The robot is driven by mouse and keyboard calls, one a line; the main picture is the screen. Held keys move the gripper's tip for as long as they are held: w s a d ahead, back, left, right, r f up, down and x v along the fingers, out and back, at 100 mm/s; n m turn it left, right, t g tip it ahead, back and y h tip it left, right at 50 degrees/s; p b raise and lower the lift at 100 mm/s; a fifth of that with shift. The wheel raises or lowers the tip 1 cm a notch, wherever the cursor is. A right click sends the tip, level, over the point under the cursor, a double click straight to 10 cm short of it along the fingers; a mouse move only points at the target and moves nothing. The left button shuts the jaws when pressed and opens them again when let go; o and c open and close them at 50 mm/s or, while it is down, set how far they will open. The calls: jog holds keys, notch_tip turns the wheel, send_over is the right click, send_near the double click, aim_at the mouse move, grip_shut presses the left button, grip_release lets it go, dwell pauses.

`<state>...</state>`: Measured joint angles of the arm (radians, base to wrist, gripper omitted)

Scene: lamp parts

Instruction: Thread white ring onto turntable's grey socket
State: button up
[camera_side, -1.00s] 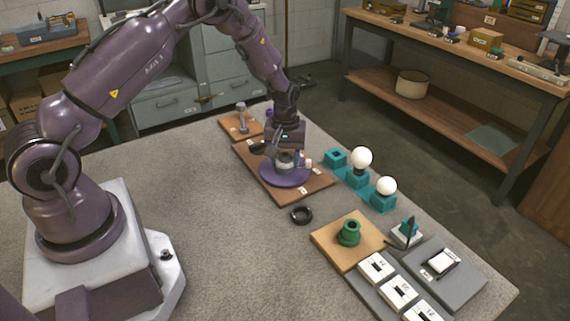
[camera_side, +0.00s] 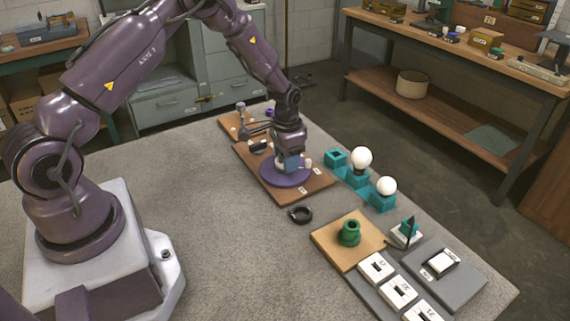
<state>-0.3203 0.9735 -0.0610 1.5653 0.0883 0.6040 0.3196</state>
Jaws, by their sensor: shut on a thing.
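The purple turntable (camera_side: 270,177) lies on a brown wooden board in the middle of the table. My gripper (camera_side: 290,166) points down over the turntable, its fingers low and close above the disc. It is shut on the white ring (camera_side: 291,171), of which only a small pale patch shows between and below the fingers. The grey socket is hidden behind the fingers and the ring. I cannot tell whether the ring is around the socket or only above it.
A small white knob (camera_side: 308,163) stands right of my fingers. A black ring (camera_side: 301,215) lies in front of the board. Teal holders with white bulbs (camera_side: 361,158) stand to the right. A green part (camera_side: 349,233) sits on a tan board. The table's left middle is clear.

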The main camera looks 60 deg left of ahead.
jog(key=shift+s+f+m, duration=0.2)
jog(key=shift+m, duration=0.7)
jog(key=shift+m, duration=0.3)
jog(key=o, duration=0.8)
jog(key=shift+m, duration=0.3)
jog(key=o, duration=0.4)
jog(key=shift+c, duration=0.2)
jog(key=shift+w+r, duration=0.1)
